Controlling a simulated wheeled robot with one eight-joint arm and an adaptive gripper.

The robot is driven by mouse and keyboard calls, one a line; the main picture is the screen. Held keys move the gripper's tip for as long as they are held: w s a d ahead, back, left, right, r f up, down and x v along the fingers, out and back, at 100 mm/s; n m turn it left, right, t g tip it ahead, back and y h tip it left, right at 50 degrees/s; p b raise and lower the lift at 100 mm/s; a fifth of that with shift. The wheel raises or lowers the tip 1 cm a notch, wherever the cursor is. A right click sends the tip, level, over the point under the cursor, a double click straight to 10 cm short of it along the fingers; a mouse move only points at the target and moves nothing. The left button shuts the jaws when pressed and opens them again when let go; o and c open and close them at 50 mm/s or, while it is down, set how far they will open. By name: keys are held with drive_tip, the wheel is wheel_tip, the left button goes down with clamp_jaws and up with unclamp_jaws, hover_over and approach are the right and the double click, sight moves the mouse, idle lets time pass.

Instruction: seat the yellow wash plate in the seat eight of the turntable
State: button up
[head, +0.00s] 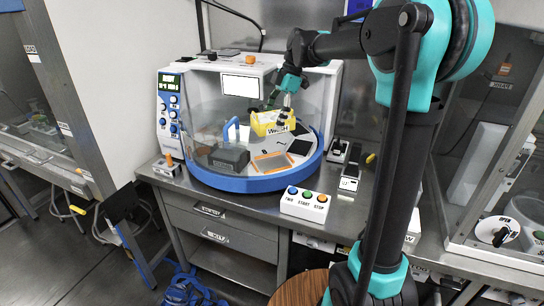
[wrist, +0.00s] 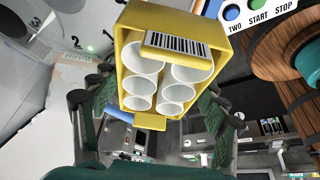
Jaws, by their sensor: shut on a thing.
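The yellow wash plate (head: 262,124), with a WASH label, is over the back part of the turntable (head: 250,185). My gripper (head: 283,108) is shut on it from above. In the wrist view the yellow plate (wrist: 130,62) sits between the green-padded fingers of my gripper (wrist: 155,108), showing white wells and a barcode. I cannot tell whether it touches the turntable. The turntable has a blue rim and a pale deck with dark and orange-edged seats. I cannot make out which one is seat eight. Printed numbers show at the left of the wrist view.
A clear curved cover surrounds part of the turntable. The button box (head: 304,204) is on the bench in front. An instrument panel (head: 168,103) stands at left, and small devices at right.

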wheel_tip(320, 180, down, 14)
drive_tip(key=shift+f, duration=0.1)
idle(0.4)
drive_tip(key=o, duration=1.2)
drive_tip(key=v, duration=1.2)
